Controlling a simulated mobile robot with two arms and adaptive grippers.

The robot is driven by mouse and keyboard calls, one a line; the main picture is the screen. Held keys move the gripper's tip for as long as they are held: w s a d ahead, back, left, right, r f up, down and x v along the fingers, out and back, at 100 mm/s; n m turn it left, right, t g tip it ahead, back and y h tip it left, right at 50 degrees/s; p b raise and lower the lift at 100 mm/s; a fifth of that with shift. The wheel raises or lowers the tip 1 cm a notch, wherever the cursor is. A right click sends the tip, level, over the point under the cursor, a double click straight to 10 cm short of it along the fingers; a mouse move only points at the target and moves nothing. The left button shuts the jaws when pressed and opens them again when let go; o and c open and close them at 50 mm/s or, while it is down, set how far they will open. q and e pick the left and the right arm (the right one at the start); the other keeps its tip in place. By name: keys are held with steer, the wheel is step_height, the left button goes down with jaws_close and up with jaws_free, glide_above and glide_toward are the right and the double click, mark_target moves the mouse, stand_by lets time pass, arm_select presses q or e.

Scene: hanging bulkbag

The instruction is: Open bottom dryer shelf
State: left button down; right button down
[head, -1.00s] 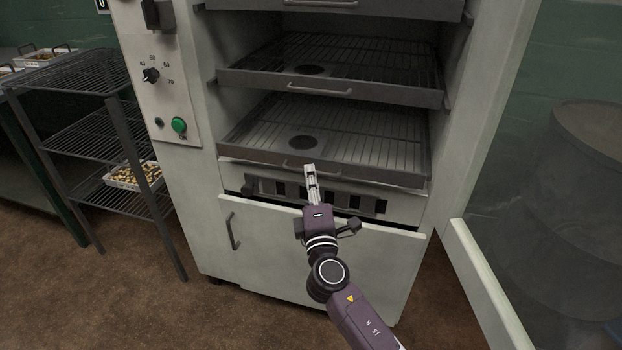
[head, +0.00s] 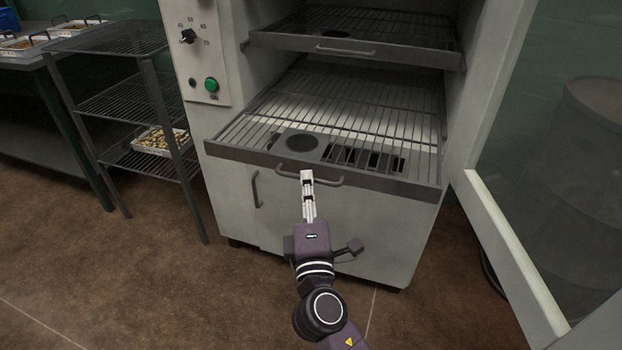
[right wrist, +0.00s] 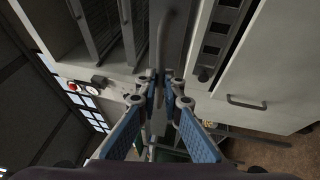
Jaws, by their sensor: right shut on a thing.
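The bottom dryer shelf (head: 330,128) is a dark wire rack with a grey front bar, and it sticks out of the white dryer cabinet in the head view. Its curved handle (head: 327,182) is at the middle of the front bar. My right gripper (head: 307,176) is at the handle and shut on it. In the right wrist view the blue-padded fingers (right wrist: 163,88) close around the handle bar (right wrist: 162,45). My left gripper is not in view.
A second shelf (head: 355,50) sits inside above. The glass door (head: 510,250) stands open at the right. A wire rack (head: 125,100) with a tray of food pieces (head: 158,141) stands left. Brown floor in front is free.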

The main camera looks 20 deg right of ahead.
steer(key=c, duration=2.1)
jaws_free()
steer(key=v, duration=1.2)
steer(key=shift+f, duration=0.1)
